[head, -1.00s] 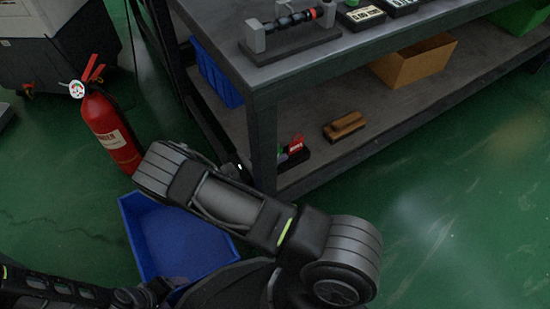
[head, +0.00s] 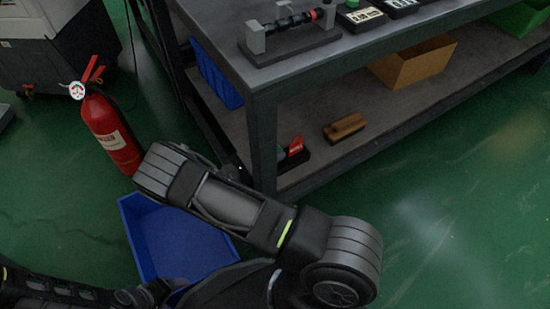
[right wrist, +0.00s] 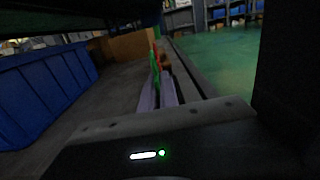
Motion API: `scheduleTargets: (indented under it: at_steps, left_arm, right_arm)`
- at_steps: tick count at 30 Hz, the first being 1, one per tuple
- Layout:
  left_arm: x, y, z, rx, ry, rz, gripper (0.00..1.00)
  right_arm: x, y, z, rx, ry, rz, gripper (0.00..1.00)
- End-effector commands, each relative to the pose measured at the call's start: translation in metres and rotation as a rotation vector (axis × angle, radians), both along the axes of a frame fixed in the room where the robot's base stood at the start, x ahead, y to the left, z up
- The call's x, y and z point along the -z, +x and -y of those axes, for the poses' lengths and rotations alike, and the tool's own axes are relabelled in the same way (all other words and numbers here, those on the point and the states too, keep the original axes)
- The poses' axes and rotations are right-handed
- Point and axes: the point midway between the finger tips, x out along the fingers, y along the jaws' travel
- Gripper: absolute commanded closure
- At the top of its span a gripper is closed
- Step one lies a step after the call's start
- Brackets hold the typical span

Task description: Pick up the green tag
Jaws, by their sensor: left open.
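The green tag (right wrist: 154,74) shows in the right wrist view, upright between the pale fingers of my right gripper (right wrist: 158,95). The fingers are close together and look shut on it. A red tag (head: 296,145) stands in a dark holder on the lower shelf; a red-orange patch shows just behind the green tag in the right wrist view. My left gripper (head: 148,293) is open at the lower left, near the blue bin, partly cut by dark arm parts.
The bench's lower shelf (head: 375,125) also bears a brown block (head: 344,127) and a cardboard box (head: 412,63). The bench leg (head: 263,145) is close to my right wrist. A blue bin (head: 165,240) and a fire extinguisher (head: 110,130) stand on the floor.

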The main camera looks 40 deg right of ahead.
Motion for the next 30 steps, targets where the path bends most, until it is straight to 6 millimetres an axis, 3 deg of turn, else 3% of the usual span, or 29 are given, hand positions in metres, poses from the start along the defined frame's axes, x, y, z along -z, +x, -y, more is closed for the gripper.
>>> scheduleTargets:
  at_steps: [20,25,30]
  left_arm:
    - [-0.002,0.0,0.0,0.0,0.0,0.0,0.28]
    - [-0.011,-0.001,0.0,0.001,-0.001,-0.004,0.28]
    - [-0.027,-0.004,0.0,0.005,-0.002,-0.011,0.28]
  right_arm:
    - [-0.003,0.0,0.0,0.0,0.0,0.0,1.0]
    - [-0.021,0.0,0.0,0.0,0.001,0.001,1.0]
    - [-0.054,0.0,0.0,0.0,0.001,0.002,1.0]
